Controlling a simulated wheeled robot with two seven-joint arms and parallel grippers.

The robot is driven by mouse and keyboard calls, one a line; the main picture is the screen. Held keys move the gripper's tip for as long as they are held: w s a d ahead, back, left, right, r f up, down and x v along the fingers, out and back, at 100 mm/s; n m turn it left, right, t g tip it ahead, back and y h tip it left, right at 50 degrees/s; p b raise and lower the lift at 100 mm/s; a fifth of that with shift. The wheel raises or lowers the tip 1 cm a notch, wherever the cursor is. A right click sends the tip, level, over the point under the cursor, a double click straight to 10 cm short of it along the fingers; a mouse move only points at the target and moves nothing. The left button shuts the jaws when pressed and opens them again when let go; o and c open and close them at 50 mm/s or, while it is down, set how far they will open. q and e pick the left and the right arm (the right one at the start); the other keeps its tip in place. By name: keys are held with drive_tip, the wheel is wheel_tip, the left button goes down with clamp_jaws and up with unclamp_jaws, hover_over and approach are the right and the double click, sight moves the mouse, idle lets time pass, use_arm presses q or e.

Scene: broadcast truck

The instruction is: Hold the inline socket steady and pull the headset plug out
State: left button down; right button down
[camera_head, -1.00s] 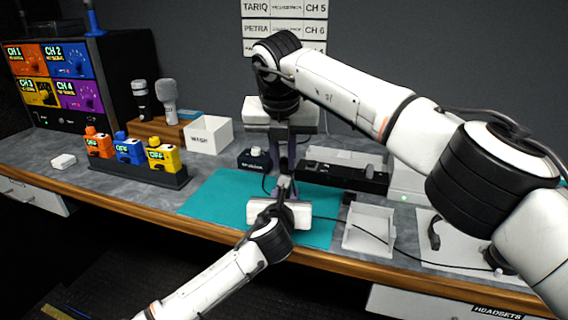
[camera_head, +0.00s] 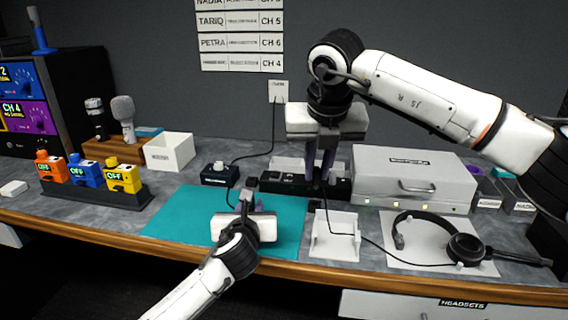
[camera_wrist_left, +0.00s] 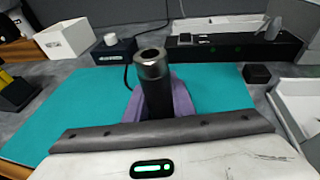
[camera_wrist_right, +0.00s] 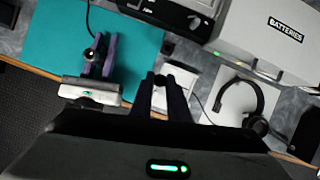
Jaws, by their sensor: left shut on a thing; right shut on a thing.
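The inline socket (camera_wrist_left: 155,95) is a dark upright cylinder with a silver rim in the left wrist view; its round mouth is empty. My left gripper (camera_head: 247,203) is shut on it above the teal mat (camera_head: 180,220). My right gripper (camera_head: 320,182) is shut on the headset plug (camera_wrist_right: 160,79), a small piece between its purple fingertips, up and to the right of the socket. The plug and socket are apart. A thin cable runs from below the right fingers to the headset (camera_head: 465,246) on its pale sheet. The fingers hide most of the plug.
A small white open tray (camera_head: 337,243) stands right of the mat. A black box (camera_head: 285,184) and a grey case (camera_head: 415,180) stand behind. Beltpacks (camera_head: 122,178), a white bin (camera_head: 170,152) and microphones are at left. The mat is mostly clear.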

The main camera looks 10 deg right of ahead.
drive_tip(key=shift+s+d, duration=0.25)
drive_tip(key=shift+d, duration=0.55)
drive_tip(key=shift+s+d, duration=0.25)
drive_tip(key=shift+d, duration=0.5)
use_arm(q)
drive_tip(key=c, duration=1.4)
unclamp_jaws()
drive_tip(key=shift+c, duration=0.2)
drive_tip(key=shift+s, duration=0.15)
